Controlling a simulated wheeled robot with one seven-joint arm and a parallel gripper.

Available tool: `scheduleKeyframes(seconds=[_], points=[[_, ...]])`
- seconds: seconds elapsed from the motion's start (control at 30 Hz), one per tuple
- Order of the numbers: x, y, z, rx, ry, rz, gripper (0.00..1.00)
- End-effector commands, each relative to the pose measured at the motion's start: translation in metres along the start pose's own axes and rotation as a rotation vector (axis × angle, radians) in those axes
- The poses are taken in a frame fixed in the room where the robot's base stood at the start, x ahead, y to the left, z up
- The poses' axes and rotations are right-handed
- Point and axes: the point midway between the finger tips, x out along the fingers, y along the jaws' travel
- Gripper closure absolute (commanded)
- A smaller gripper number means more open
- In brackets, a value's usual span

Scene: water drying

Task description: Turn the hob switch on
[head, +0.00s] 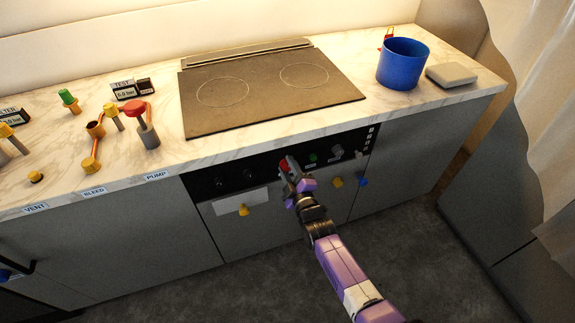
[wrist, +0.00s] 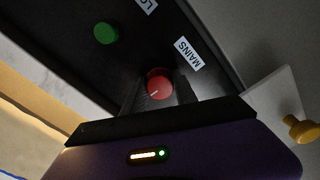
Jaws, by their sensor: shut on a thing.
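A black control panel (head: 262,171) runs along the front of the counter below the hob (head: 270,85). A red knob (wrist: 158,86) with a white pointer line sits on the panel beside a "MAINS" label (wrist: 187,54). The red knob also shows in the head view (head: 284,166), partly hidden by my gripper. My gripper (head: 289,172) is at the panel, its fingers around the red knob and shut on it. A green knob (wrist: 106,33) sits further along the panel, also seen in the head view to the right of my gripper.
A grey knob (head: 337,152) is at the panel's right. Yellow knobs (head: 243,210) and a blue knob (head: 362,182) stick out below the panel. A blue pot (head: 402,65) stands right of the hob. Pipe valves stand at the counter's left. The floor in front is clear.

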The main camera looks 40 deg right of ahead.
Motion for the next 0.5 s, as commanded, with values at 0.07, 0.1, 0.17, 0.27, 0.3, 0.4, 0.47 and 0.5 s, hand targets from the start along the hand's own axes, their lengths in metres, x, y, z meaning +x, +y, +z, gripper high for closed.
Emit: scheduleKeyframes(seconds=[0.07, 0.1, 0.17, 0.27, 0.3, 0.4, 0.47, 0.5], points=[[-0.0005, -0.0008, 0.0005, -0.030, -0.001, -0.003, 1.00], [-0.0005, -0.0008, 0.0006, -0.044, -0.001, -0.002, 1.00], [-0.0005, -0.0008, 0.0008, -0.059, -0.002, -0.002, 1.00], [-0.0005, -0.0009, 0.0009, -0.079, -0.002, -0.002, 1.00], [-0.0005, -0.0010, 0.0009, -0.083, -0.002, -0.002, 1.00], [-0.0005, -0.0011, 0.0010, -0.090, -0.002, -0.002, 1.00], [-0.0005, -0.0011, 0.0010, -0.092, -0.002, -0.002, 1.00], [-0.0006, -0.0011, 0.0011, -0.092, -0.002, -0.002, 1.00]])
